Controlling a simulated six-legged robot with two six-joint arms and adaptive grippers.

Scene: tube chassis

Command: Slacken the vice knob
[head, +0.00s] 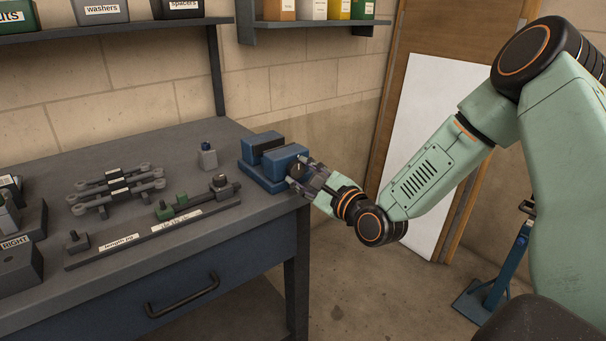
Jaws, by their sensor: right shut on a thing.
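The blue vice (262,178) sits at the right end of the workbench, with two blue jaw blocks and a dark gap between them. Its dark round knob (298,170) is on the side facing my right arm. My right gripper (303,178) is at the knob, its fingers closed around it. The fingers hide part of the knob, so its turn cannot be seen. My left gripper is out of view.
The grey workbench (262,230) holds a long labelled jig (150,232), several rods (117,190) and a small grey block with a blue top (208,156). Shelves with labelled bins hang above. A white panel (440,150) leans behind my right arm. Open floor lies right of the bench.

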